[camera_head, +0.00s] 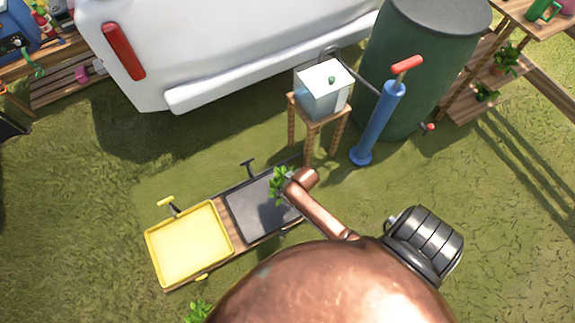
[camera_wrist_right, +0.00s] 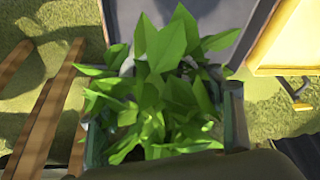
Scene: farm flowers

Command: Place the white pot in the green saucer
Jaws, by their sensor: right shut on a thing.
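A leafy green potted plant (camera_wrist_right: 165,85) fills the middle of the right wrist view, with dark finger edges of my right gripper (camera_wrist_right: 165,120) on both sides of it. My right gripper is shut on it. The leaves hide nearly all of the pot, so I cannot tell its colour. In the head view, leaves (camera_head: 279,186) show over the right part of a dark tray, next to a copper pipe end. My right gripper cannot be made out there. My left gripper is not in view. I cannot make out a green saucer.
The dark tray (camera_head: 250,212) and a yellow tray (camera_head: 188,245) lie side by side on the wooden board. A wooden stool (camera_head: 320,125) bears a pale box (camera_head: 322,92). A blue pump (camera_head: 376,125) stands beside it. A large copper body (camera_head: 330,285) blocks the lower foreground. Grass lies open at left.

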